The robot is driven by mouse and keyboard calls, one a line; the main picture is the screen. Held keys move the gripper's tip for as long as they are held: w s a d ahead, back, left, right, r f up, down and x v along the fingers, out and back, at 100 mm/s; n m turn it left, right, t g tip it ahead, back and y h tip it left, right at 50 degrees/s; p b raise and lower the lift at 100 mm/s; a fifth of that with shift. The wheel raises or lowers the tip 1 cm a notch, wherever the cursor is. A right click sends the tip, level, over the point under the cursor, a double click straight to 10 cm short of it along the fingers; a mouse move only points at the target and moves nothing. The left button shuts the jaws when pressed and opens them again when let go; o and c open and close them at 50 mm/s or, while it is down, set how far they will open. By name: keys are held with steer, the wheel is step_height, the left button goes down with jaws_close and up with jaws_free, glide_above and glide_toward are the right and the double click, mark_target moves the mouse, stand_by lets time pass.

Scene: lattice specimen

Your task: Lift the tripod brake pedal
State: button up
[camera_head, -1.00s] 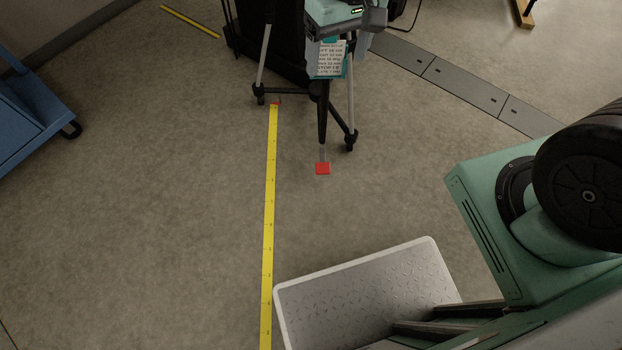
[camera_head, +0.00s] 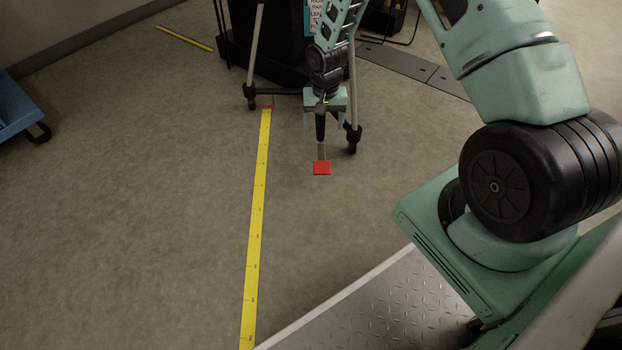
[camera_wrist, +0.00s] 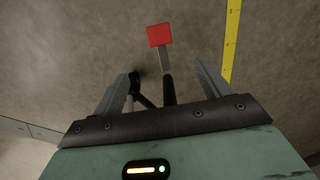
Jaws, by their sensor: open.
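The brake pedal is a flat red square pad (camera_head: 322,168) on a short grey metal lever. It sits low near the floor, in front of the tripod's dark lower leg. In the wrist view the pedal (camera_wrist: 159,36) lies beyond my fingertips, with its lever running back between them. My gripper (camera_head: 325,126) points down at the tripod, just behind the pedal in the head view, and its fingers are apart and empty. The gripper also shows in the wrist view (camera_wrist: 166,68). The tripod (camera_head: 353,105) stands on splayed legs, its upper part largely hidden by my arm.
A yellow measuring strip (camera_head: 256,210) runs along the floor left of the pedal. Another yellow strip (camera_head: 184,39) lies at the back left. A blue cart (camera_head: 15,105) stands at the left edge. A black case (camera_head: 270,45) is behind the tripod. Floor around the pedal is clear.

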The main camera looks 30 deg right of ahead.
mark_target(322, 166)
steer(key=f+b, duration=0.4)
steer(key=f, duration=0.5)
steer(key=f+b, duration=0.5)
steer(key=f, duration=0.5)
steer(key=shift+w+d+b, duration=0.1)
steer(key=shift+d+b, duration=0.1)
steer(key=shift+b, duration=0.1)
steer(key=c, duration=1.4)
steer(key=shift+r, duration=0.1)
